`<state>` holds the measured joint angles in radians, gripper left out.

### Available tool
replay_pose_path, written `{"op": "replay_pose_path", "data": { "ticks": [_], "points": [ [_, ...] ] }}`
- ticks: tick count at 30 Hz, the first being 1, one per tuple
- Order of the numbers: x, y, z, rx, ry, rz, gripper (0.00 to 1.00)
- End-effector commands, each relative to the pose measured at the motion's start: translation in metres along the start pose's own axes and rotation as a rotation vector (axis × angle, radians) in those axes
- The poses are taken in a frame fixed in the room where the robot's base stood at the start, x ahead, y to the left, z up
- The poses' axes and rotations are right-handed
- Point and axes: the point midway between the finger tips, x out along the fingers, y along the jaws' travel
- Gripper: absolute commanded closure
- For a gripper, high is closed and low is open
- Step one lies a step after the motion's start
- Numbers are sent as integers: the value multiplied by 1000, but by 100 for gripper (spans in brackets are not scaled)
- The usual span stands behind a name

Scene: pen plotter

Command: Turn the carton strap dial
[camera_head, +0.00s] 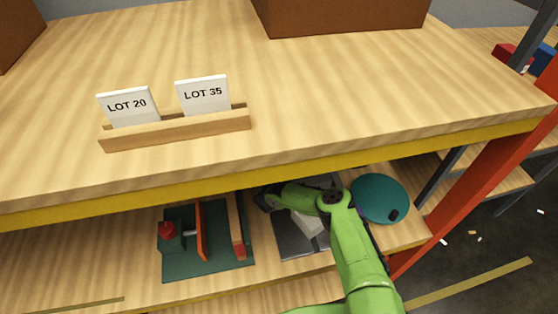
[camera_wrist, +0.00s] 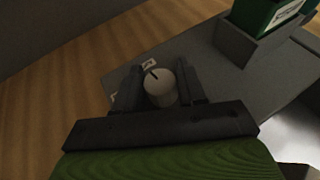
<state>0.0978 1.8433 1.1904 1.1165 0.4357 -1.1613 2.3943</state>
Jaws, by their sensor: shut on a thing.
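The dial (camera_wrist: 161,88) is a pale round knob with a dark pointer line on its top, in the wrist view. It stands on a grey base plate (camera_wrist: 235,75) that has small white marked labels (camera_wrist: 149,63) by the dial. My gripper (camera_wrist: 162,85) is shut on the dial, one finger at each side. In the head view the grey plate (camera_head: 291,243) lies on the lower shelf under the table top. My green arm reaches in over it, and the dial itself is hidden there.
A green box (camera_wrist: 262,14) sits in a grey holder on the plate. On the lower shelf, a dark green board (camera_head: 180,268) with red and orange parts stands left, and a teal disc (camera_head: 377,193) right. The yellow-edged table top (camera_head: 330,100) overhangs the shelf.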

Motion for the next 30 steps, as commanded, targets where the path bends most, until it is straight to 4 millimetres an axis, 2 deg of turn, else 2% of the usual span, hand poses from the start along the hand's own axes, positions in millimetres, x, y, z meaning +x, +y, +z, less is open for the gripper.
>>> {"op": "replay_pose_path", "data": {
  "ticks": [10, 26, 27, 30],
  "points": [
    [1, 0, 2, 56, -7, -130, 90],
    [1, 0, 3, 67, -9, -151, 90],
    [1, 0, 3, 67, -9, -151, 57],
    [1, 0, 3, 67, -8, -150, 41]
  ]
}}
